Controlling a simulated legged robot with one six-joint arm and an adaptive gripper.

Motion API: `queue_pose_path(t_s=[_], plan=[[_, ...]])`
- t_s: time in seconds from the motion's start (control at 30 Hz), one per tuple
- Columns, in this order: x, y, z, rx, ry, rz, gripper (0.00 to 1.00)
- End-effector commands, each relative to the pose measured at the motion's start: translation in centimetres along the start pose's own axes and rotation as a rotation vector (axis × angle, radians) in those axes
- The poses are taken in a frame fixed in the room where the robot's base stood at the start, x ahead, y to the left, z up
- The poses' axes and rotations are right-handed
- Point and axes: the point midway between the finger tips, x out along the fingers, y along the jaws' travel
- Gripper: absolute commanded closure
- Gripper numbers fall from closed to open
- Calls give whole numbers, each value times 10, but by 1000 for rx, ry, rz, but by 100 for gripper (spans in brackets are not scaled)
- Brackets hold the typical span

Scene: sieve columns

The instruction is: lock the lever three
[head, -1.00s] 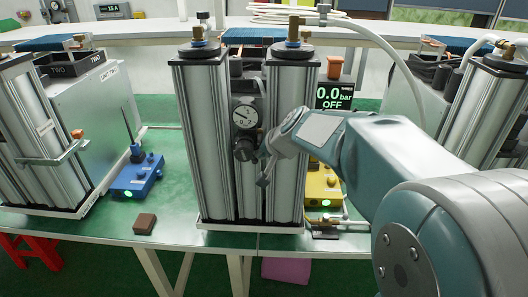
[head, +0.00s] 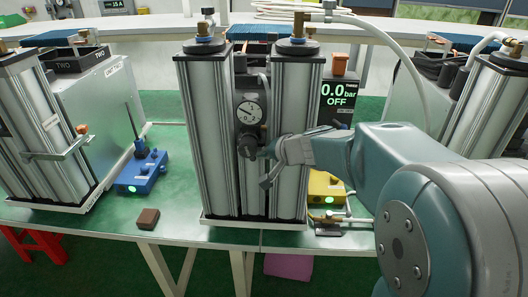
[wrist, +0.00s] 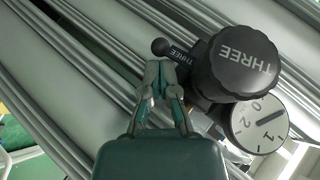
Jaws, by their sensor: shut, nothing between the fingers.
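The lever three is a short dark lever (wrist: 179,54) with a ball end and the word THREE on it. In the wrist view it sticks out left from a black round knob (wrist: 243,63), also marked THREE. In the head view the knob (head: 248,146) is on the front of the middle column pair, below a white dial gauge (head: 249,113). My gripper (wrist: 158,66) is shut and empty. Its fingertips are just below the lever's ball end in the wrist view; I cannot tell whether they touch. In the head view my wrist hides the area right of the knob.
The gauge face (wrist: 262,124) is close beside the knob in the wrist view. Silver columns (head: 290,135) stand behind the lever. A blue box (head: 141,172) and a brown block (head: 148,218) are on the bench to the left. A yellow box (head: 325,187) is behind my arm.

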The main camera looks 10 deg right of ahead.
Motion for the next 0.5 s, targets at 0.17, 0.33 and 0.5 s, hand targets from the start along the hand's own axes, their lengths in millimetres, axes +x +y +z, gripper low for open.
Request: queue_pose_path(t_s=[0.17,0.33,0.5], plan=[[5,1,4,73,-1,-101,100],[11,1,7,150,-1,-215,100],[17,-1,11,231,-1,-336,100]])
